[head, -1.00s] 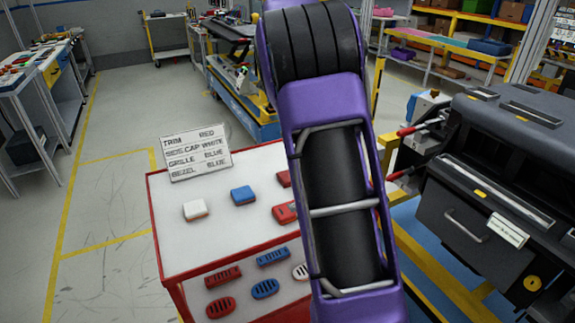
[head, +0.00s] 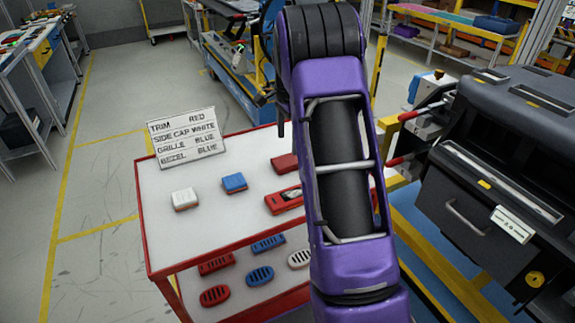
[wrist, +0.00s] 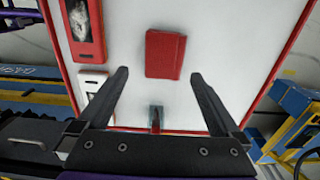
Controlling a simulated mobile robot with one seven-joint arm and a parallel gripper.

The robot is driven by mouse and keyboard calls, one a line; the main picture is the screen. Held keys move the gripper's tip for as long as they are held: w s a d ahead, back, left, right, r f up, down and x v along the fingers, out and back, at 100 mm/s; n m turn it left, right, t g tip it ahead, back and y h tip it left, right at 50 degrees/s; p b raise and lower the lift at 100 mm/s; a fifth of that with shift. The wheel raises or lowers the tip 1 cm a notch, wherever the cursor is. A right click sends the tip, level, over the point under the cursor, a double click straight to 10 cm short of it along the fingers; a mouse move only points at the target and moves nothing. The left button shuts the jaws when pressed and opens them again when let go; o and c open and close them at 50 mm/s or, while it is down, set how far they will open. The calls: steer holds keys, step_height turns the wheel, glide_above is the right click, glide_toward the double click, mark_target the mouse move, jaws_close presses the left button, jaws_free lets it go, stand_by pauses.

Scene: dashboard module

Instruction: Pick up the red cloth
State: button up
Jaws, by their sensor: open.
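The red cloth (wrist: 165,53) looks like a small folded red rectangle lying flat on the white top of the cart (wrist: 215,35). In the head view, the red piece (head: 285,163) partly behind my arm appears to be the same cloth. My gripper (wrist: 158,76) is open and empty, its two dark fingers spread apart. In the wrist view the fingertips appear just below the cloth, one toward each side. The height of the gripper above it is unclear. In the head view my arm hides the gripper.
A red holder with a pale item (wrist: 80,28) lies left of the cloth. A small dark-and-red item (wrist: 156,118) is near the cart edge between the fingers. White (head: 185,199) and blue (head: 234,182) blocks and a sign (head: 186,138) are on the cart. A dark dashboard module (head: 480,200) stands right.

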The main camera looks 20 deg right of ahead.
mark_target(288, 160)
step_height(288, 160, down, 7)
steer(key=shift+w+f, duration=0.15)
steer(key=c, duration=1.3)
